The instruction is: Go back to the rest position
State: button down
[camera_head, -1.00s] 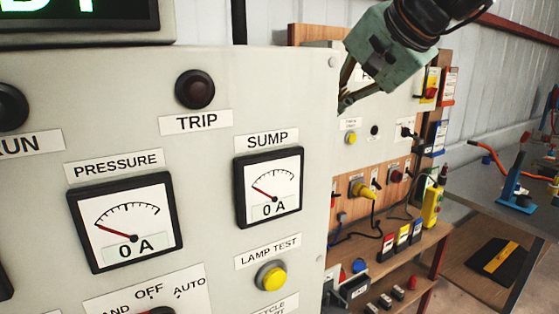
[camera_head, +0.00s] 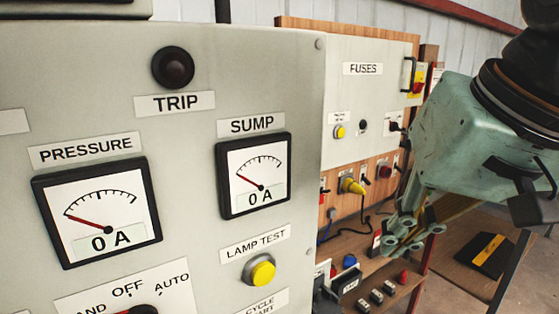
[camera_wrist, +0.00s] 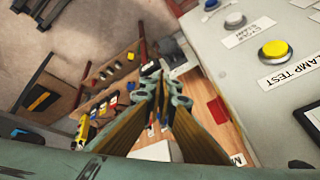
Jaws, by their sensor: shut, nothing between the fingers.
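My gripper (camera_head: 405,238) hangs on the right side of the head view, pale green, its fingers pointing down and left. It is shut and empty. In the wrist view its fingers (camera_wrist: 160,92) meet at the middle of the picture. It is in front of the wooden fuse board in the head view and hides part of it. It is to the right of the grey control panel (camera_head: 185,120) and appears apart from it. The panel carries a pressure gauge (camera_head: 97,213), a sump gauge (camera_head: 254,175) and a yellow lamp test button (camera_head: 262,271).
The fuses box (camera_head: 365,90) is mounted on a wooden board behind the panel. Plugs and small switches crowd a wooden shelf (camera_head: 350,246) below it. A low table (camera_head: 455,262) with a black and yellow object (camera_head: 487,254) stands at the right.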

jog(key=s+d+f, duration=0.2)
jog(key=s+f, duration=0.1)
jog(key=s, duration=0.2)
jog(key=s+d+f+n+g+h, duration=0.1)
jog(key=s+d+f, duration=0.2)
jog(key=s+f, duration=0.1)
jog(key=shift+s+f+n+h+b, duration=0.25)
jog(key=shift+s+n+h+b, duration=0.1)
jog(key=shift+s, duration=0.5)
